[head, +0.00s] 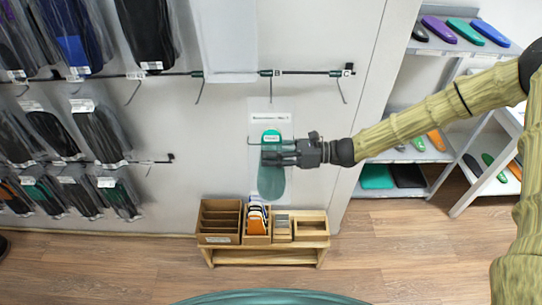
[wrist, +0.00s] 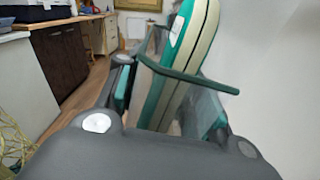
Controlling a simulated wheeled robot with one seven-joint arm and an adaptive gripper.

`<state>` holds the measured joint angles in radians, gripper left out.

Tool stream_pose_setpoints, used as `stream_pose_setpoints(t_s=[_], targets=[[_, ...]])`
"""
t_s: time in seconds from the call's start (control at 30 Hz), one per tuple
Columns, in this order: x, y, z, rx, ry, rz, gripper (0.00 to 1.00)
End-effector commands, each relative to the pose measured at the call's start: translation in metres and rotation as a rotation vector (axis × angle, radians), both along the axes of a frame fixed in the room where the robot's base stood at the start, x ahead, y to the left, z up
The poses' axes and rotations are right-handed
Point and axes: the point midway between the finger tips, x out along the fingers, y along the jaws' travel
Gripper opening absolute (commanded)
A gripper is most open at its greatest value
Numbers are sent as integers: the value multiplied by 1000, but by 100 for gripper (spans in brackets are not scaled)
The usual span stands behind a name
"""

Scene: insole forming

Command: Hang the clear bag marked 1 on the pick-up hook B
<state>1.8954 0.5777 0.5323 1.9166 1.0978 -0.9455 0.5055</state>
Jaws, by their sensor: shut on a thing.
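The clear bag (head: 284,108) holds a green insole and hangs upright in front of the wall panel, with a printed line near its top that is too small to read surely. My gripper (head: 270,157) reaches in from the right and is shut on the bag across its middle. In the wrist view green and cream insoles (wrist: 186,45) stand between the fingers, with a dark green bar across them. A hook (head: 270,92) hangs from the rail just above the bag, apart from my gripper. Other hooks hang to its left (head: 200,92) and right (head: 341,92).
The rail (head: 300,72) runs along the wall. Filled bags (head: 68,35) hang at the left, and a blank pale sheet (head: 224,40) hangs beside the middle hook. A wooden bench with boxes (head: 265,255) stands below. Shelves with insoles (head: 450,50) are at the right.

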Motion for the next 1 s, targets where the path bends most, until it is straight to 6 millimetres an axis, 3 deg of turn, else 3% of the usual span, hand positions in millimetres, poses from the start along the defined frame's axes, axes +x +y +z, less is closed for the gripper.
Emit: stream_pose_setpoints(t_s=[0.6,1.0], targets=[[25,0,-8,0,-1,-1,2],[29,0,-10,0,0,0,2]])
